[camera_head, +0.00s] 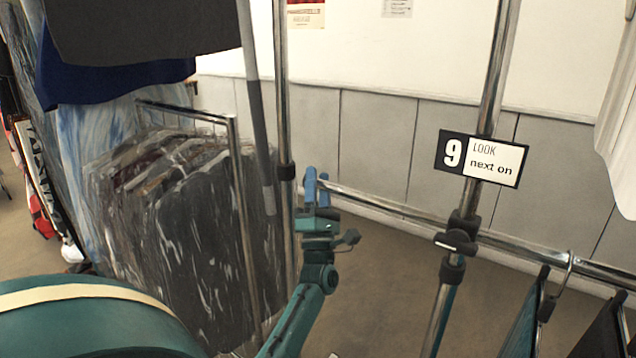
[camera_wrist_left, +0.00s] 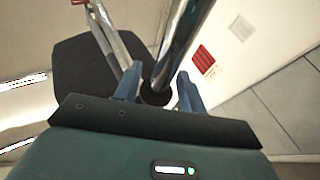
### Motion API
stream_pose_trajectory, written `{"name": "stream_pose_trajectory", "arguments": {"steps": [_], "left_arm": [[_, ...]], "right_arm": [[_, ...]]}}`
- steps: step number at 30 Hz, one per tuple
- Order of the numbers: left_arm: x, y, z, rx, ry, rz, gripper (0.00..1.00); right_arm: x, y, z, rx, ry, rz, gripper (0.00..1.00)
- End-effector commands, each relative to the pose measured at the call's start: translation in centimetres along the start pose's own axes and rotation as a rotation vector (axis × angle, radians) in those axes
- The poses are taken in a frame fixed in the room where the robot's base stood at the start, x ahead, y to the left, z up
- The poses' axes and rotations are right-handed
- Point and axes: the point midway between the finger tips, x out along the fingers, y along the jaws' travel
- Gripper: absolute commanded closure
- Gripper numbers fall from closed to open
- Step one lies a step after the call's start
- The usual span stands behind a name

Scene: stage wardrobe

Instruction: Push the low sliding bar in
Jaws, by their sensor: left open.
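The low sliding bar (camera_head: 400,208) is a chrome tube. In the head view it runs from the right edge, past the black clamp (camera_head: 456,241) on an upright post, to an end near my left gripper. My left gripper (camera_head: 316,188) has blue fingers and is open at that left end, just right of another chrome post (camera_head: 283,110) with a black collar. The left wrist view shows the open fingers (camera_wrist_left: 158,90) with a chrome tube and dark collar beyond and between them. I cannot tell whether they touch. My right gripper is not in view.
A sign marked 9 (camera_head: 482,158) hangs on the right-hand post. Plastic-covered garments (camera_head: 190,230) hang on a rack at the left. Hangers with dark clothes (camera_head: 603,330) hang from the bar at the lower right. Bare floor (camera_head: 385,270) shows below the bar.

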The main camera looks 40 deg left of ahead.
Motion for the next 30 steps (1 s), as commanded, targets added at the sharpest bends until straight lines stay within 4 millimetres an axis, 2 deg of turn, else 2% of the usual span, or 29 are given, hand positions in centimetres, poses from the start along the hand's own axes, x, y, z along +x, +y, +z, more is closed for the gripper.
{"name": "stream_pose_trajectory", "arguments": {"steps": [3,18,25,30], "left_arm": [[0.0,0.0,0.0,0.0,0.0,0.0,0.6],[0.0,0.0,0.0,0.0,0.0,0.0,1.0],[-0.1,0.0,0.2,-0.001,0.0,0.0,1.0],[-0.7,-0.1,1.3,-0.003,0.001,0.0,1.0]], "right_arm": [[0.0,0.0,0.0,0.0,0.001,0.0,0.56],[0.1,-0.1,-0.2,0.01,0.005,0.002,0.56],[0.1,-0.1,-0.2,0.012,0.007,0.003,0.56],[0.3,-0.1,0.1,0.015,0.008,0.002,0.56]]}}
